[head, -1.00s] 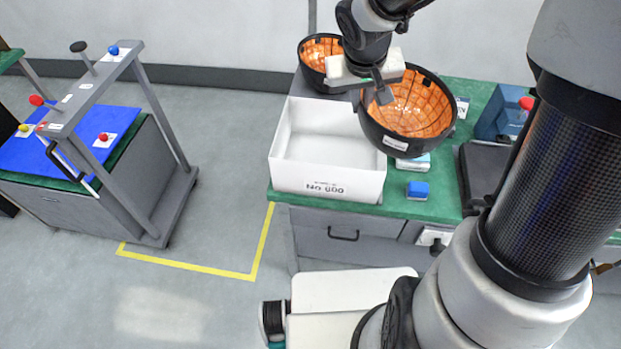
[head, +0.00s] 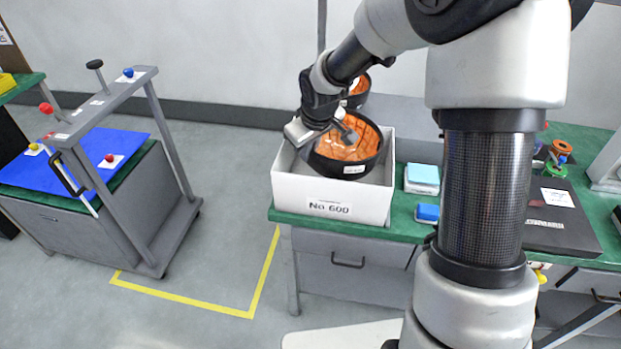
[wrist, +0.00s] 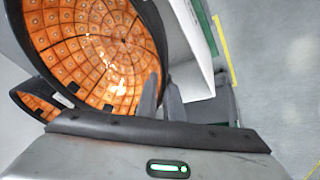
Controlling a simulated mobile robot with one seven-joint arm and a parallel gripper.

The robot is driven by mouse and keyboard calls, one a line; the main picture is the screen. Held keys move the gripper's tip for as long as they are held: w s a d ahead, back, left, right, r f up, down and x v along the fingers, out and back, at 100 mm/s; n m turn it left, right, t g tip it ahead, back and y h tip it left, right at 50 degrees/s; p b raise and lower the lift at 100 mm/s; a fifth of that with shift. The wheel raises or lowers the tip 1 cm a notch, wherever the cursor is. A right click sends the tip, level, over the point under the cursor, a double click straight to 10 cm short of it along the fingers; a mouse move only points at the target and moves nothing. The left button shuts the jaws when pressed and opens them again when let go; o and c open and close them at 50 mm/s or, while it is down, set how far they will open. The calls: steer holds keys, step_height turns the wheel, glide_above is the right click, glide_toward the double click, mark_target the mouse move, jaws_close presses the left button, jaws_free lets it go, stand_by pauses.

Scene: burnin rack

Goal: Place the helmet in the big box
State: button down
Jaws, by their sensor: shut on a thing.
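The held helmet (head: 345,155), a black bowl shape with an orange gridded inside, hangs open side up at the opening of the white big box (head: 330,207) labelled "No 600". I cannot tell how far it is below the box rim. My gripper (head: 338,132) is shut on the helmet's left rim. In the wrist view my fingers (wrist: 160,98) pinch the rim of the helmet (wrist: 95,45), and the white box wall (wrist: 192,60) is to the right. A second similar helmet (head: 357,88) is behind the box, partly hidden by my arm.
The box stands at the left end of a green-topped bench (head: 404,212). A light blue block (head: 422,175) and a blue block (head: 428,213) lie right of it. A black case (head: 550,215) is farther right. A grey cart (head: 110,170) stands left, with open floor between.

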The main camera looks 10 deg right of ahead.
mark_target(314, 154)
step_height(314, 154, down, 8)
steer(key=shift+f+b, duration=0.1)
steer(key=shift+b, duration=0.55)
steer(key=shift+f, duration=0.15)
steer(key=c, duration=2.2)
jaws_free()
steer(key=p+v, duration=0.2)
steer(key=v, duration=1)
